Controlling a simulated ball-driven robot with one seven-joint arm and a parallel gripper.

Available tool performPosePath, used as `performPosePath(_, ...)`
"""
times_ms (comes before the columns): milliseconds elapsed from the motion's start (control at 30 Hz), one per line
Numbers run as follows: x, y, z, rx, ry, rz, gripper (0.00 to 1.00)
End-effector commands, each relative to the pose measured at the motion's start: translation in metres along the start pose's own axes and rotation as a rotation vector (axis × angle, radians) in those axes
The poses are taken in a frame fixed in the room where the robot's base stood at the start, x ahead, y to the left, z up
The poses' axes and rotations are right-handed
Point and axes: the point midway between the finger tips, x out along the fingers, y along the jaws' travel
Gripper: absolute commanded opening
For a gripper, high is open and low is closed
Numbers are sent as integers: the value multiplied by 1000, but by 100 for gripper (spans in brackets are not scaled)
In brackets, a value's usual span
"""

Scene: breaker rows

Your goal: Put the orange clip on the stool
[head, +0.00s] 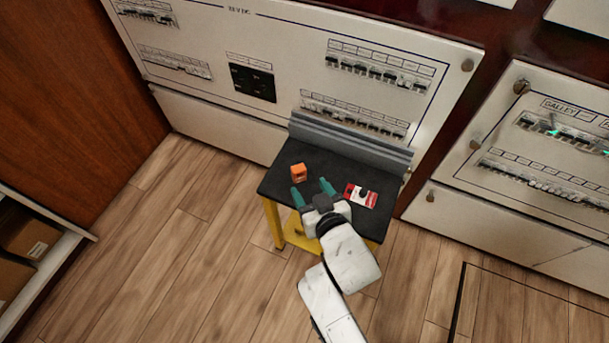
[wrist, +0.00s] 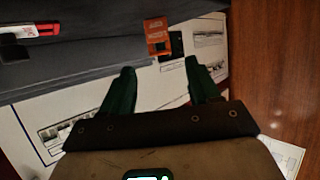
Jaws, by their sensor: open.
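The orange clip (head: 298,172) appears to rest on the black top of the stool (head: 326,163), near its left edge. The stool has yellow legs. My gripper (head: 312,190) is open over the stool top, with its teal fingers apart and nothing between them. The clip is just beyond the fingertips, nearer the left finger in the head view. In the wrist view the orange clip (wrist: 157,36) shows ahead of the open gripper (wrist: 160,68), near the stool's edge, with a dark square patch beside it.
A red and white item (head: 361,195) with a black part lies on the stool's right side. A grey stepped ledge (head: 350,143) runs along the stool's back. White breaker panels (head: 300,60) stand behind. Wooden floor is clear to the left, before a shelf with boxes (head: 30,240).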

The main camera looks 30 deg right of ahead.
Motion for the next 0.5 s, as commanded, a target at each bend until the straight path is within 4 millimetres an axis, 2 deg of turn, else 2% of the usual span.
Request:
performPosePath(33, -12, 0, -1, 1, -3, -1, 61)
performPosePath(200, -39, 0, 0, 0, -1, -1, 61)
performPosePath(333, -50, 0, 0, 0, -1, 1, 61)
performPosePath(500, -54, 0, 0, -1, 0, 0, 61)
